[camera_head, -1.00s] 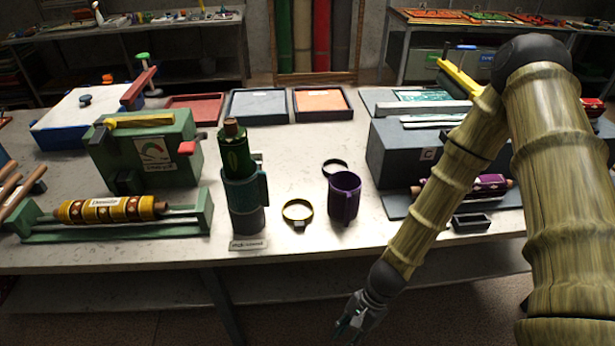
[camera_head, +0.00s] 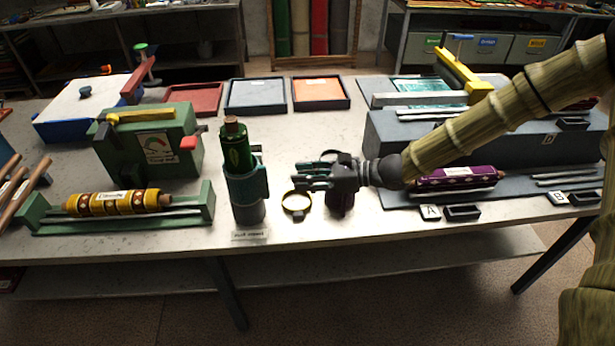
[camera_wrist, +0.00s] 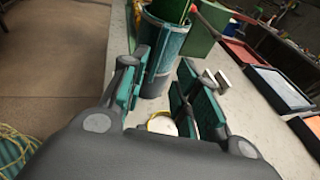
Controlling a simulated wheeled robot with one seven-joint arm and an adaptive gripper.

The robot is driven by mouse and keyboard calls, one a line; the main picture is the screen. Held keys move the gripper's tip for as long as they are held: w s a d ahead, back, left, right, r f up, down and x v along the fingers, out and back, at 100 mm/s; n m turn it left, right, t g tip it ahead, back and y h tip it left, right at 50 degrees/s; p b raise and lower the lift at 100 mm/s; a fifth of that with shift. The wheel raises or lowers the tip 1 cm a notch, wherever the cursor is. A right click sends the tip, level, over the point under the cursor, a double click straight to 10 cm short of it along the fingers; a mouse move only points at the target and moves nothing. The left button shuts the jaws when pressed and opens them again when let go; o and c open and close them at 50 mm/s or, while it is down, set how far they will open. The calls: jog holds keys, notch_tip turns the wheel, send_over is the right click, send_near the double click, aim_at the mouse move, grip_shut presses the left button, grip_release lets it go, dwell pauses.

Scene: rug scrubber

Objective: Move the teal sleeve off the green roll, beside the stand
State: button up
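The green roll (camera_head: 237,152) stands upright on the table in the head view. The teal sleeve (camera_head: 247,186) is around its lower part, above a grey stand (camera_head: 249,214); a handle sticks out on the sleeve's right side. My gripper (camera_head: 302,178) is just right of the sleeve, level with it, fingers pointing left at it. In the wrist view the teal sleeve (camera_wrist: 163,48) is ahead, beyond and between the teal-padded fingertips of my gripper (camera_wrist: 160,95). The fingers are apart with nothing between them. Whether they touch the sleeve's handle is hard to tell.
A yellow ring (camera_head: 296,203) lies on the table below my gripper. A green machine (camera_head: 150,150) and a yellow roll (camera_head: 112,203) are to the left. Trays (camera_head: 257,96) lie behind. A small label (camera_head: 250,235) is at the front.

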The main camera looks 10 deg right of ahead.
aim_at(267, 176)
jog(key=b+x, duration=0.4)
jog(key=x, duration=0.5)
jog(key=shift+a+f+b, duration=0.2)
jog(key=shift+a+b, duration=0.05)
jog(key=shift+b, duration=0.15)
jog(key=shift+w, duration=0.1)
grip_shut()
jog(key=b, duration=0.4)
jog(key=shift+w+f, duration=0.1)
jog(key=shift+f, duration=0.1)
jog(key=b, duration=0.5)
jog(key=shift+a+r, duration=0.1)
jog(key=shift+r, duration=0.2)
jog(key=shift+r+b, duration=0.35)
jog(key=shift+b, duration=0.7)
